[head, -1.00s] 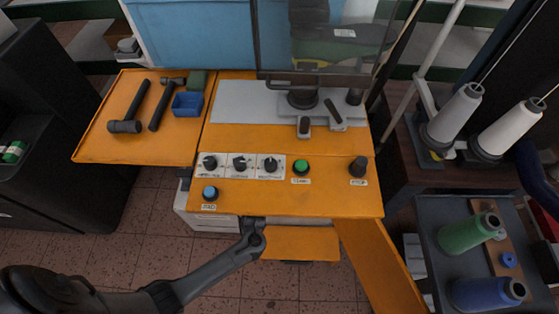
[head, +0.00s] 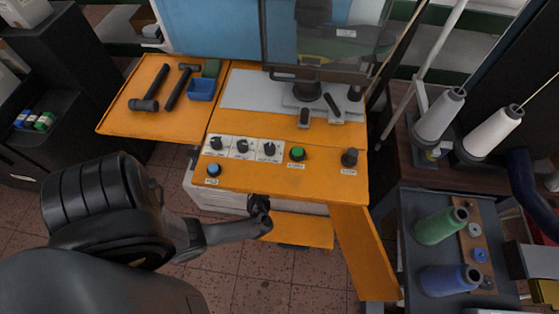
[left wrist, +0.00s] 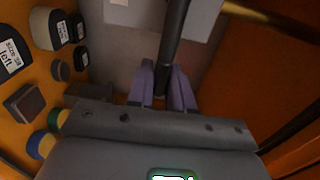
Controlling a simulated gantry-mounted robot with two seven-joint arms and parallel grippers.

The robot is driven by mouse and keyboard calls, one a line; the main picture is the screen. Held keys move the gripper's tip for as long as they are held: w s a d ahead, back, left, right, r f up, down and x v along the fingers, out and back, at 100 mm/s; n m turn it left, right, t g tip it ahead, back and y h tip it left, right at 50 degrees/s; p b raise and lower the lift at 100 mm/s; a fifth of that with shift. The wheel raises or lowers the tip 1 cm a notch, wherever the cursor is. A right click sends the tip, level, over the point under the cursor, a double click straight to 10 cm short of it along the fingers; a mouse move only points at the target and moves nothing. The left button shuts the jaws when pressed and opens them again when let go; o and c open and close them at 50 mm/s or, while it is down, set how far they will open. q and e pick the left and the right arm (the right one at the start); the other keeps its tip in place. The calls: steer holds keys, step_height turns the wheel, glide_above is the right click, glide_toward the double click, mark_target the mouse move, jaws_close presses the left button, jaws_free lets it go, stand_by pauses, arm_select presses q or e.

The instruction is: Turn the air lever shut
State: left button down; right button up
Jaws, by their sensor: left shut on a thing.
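In the head view my left gripper (head: 259,206) is just below the front edge of the orange control table, and its fingertips are hard to make out there. In the left wrist view its two purple-grey fingers (left wrist: 168,84) stand on either side of a dark rod (left wrist: 175,35), which appears to be the air lever. The gripper is shut on it. The rod runs from the top edge down between the fingers; its far end is out of frame. The lever is not clearly visible in the head view. My right gripper is not in view.
The control table (head: 300,181) carries knobs, a green button (head: 297,153) and a blue button (head: 213,170). An orange panel (head: 362,250) slopes down to the right of the gripper.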

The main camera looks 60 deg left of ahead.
arm_select(q)
steer(key=shift+f, duration=0.15)
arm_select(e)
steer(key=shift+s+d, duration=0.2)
arm_select(q)
steer(key=c, duration=1.2)
jaws_free()
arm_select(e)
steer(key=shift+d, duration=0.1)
arm_select(q)
steer(key=shift+d, duration=0.1)
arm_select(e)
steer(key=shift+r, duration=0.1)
arm_select(q)
steer(key=p+v, duration=0.1)
steer(key=v, duration=0.9)
steer(key=shift+s+d+p, duration=0.25)
steer(key=shift+s+p, duration=0.05)
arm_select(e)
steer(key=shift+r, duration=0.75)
